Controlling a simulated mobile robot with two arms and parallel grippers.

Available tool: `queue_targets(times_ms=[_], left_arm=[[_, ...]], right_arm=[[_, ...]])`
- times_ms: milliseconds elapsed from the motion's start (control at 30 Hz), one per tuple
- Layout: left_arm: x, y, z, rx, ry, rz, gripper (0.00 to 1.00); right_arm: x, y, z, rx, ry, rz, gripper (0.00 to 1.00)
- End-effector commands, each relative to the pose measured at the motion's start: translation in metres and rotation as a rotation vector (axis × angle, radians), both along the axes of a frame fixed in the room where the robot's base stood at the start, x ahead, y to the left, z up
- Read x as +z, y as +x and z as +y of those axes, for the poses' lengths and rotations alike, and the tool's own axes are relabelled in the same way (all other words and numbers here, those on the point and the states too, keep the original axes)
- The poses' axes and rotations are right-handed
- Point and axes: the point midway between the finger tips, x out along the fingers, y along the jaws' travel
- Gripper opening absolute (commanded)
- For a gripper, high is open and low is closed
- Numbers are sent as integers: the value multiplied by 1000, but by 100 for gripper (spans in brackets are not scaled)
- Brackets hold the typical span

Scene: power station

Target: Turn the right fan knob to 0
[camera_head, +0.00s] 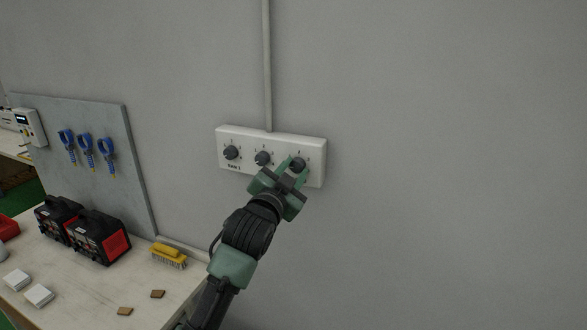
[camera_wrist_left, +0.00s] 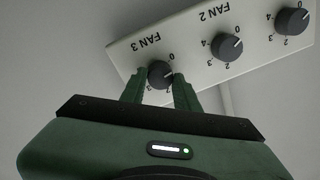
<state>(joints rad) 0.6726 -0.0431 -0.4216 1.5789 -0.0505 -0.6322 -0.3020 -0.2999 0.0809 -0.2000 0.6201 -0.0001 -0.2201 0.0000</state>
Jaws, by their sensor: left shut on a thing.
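A white fan panel (camera_head: 271,140) with three dark round knobs is fixed to the wall. The right fan knob (camera_head: 298,163) is at the panel's right end. In the left wrist view the panel appears upside down, and this knob (camera_wrist_left: 159,73) is beside the label FAN 3. My left gripper (camera_head: 294,170) is shut on it, with one green finger on each side. The fingers also show in the left wrist view (camera_wrist_left: 158,80) and hide part of the dial. A short white mark shows on the knob's face; its exact setting is hard to read. My right gripper is not in view.
The middle knob (camera_head: 263,158) and left knob (camera_head: 231,152) are close by on the panel. A workbench (camera_head: 95,290) at lower left holds black-and-red boxes (camera_head: 98,236) and a yellow brush (camera_head: 168,255). The wall right of the panel is bare.

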Motion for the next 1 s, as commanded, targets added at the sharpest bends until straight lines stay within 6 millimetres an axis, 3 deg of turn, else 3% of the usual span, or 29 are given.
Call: queue_targets(times_ms=[500,1000], left_arm=[[-1,0,0,1,-306,133,0],[-2,0,0,1,-360,156,0]], right_arm=[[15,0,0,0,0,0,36],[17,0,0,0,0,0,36]])
